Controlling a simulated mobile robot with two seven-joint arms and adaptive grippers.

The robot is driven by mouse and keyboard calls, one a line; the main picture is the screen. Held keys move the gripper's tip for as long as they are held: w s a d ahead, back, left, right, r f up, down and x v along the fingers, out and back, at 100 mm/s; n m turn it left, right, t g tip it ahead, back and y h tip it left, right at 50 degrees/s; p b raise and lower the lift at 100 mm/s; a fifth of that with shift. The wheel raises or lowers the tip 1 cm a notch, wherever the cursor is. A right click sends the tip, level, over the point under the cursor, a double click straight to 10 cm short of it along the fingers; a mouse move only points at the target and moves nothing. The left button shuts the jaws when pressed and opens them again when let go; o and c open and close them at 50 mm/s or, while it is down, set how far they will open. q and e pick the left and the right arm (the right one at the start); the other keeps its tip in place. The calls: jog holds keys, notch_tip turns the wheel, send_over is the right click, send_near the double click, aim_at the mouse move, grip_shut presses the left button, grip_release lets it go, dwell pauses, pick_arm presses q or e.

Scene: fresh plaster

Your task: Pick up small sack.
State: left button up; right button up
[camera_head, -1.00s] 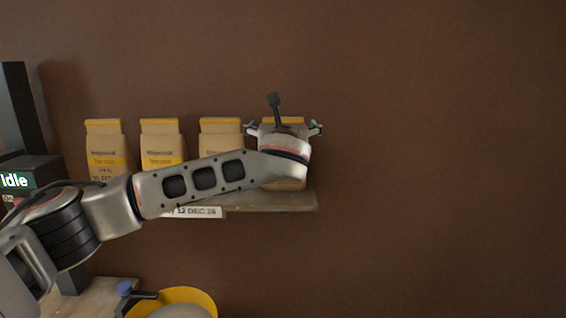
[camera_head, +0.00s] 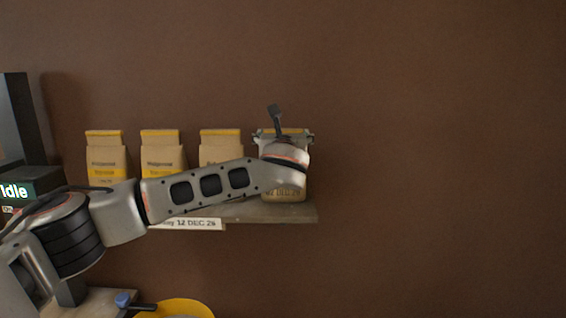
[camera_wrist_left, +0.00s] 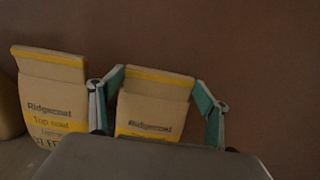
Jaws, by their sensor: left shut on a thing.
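Several small tan paper sacks with yellow top bands stand in a row on a wall shelf (camera_head: 262,211). In the left wrist view this sack (camera_wrist_left: 152,108), marked "Ridgecoat", sits between the teal-padded fingers of my left gripper (camera_wrist_left: 157,105). My left gripper (camera_head: 284,137) is shut on it, one finger on each side. Whether the sack's base touches the shelf is hard to tell. My right gripper is in neither view.
The neighbouring sack (camera_head: 221,148) stands close on the left, also in the left wrist view (camera_wrist_left: 52,97). Two more sacks (camera_head: 162,155) stand further left. A yellow bucket (camera_head: 190,305) is below. The wall right of the shelf is bare.

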pick_arm(q)
jog(key=shift+r, duration=0.25)
